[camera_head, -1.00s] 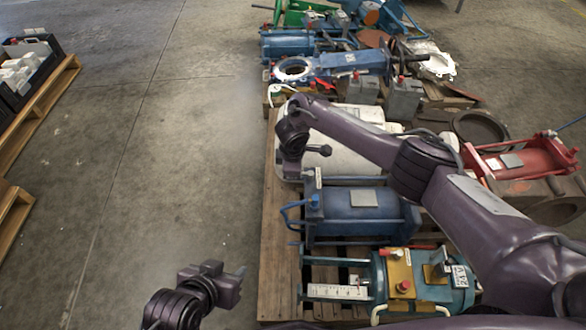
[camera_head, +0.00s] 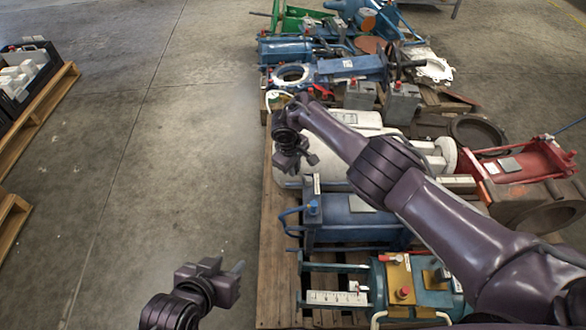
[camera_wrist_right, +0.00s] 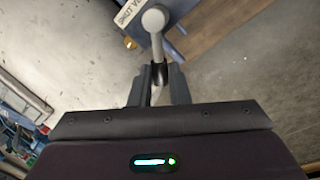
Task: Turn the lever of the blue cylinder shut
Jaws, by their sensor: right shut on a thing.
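A blue cylinder (camera_head: 345,214) lies on the pallet in the head view, with a blue side handle and a small white tag at its left end. My right arm covers part of it. My right gripper (camera_head: 306,160) is above its left end. In the right wrist view my right gripper (camera_wrist_right: 158,78) is shut on a grey lever (camera_wrist_right: 156,45) with a round knob, beside a blue part with a white label. The lever is not clear in the head view. My left gripper (camera_head: 222,272) is over the floor at the lower left, away from the cylinder; its jaw opening is unclear.
The wooden pallet (camera_head: 272,240) also holds a teal cylinder (camera_head: 428,291) in front, a white cylinder behind and a red frame (camera_head: 525,163) at the right. More machine parts stand farther back. The floor (camera_head: 175,150) left of the pallet is clear.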

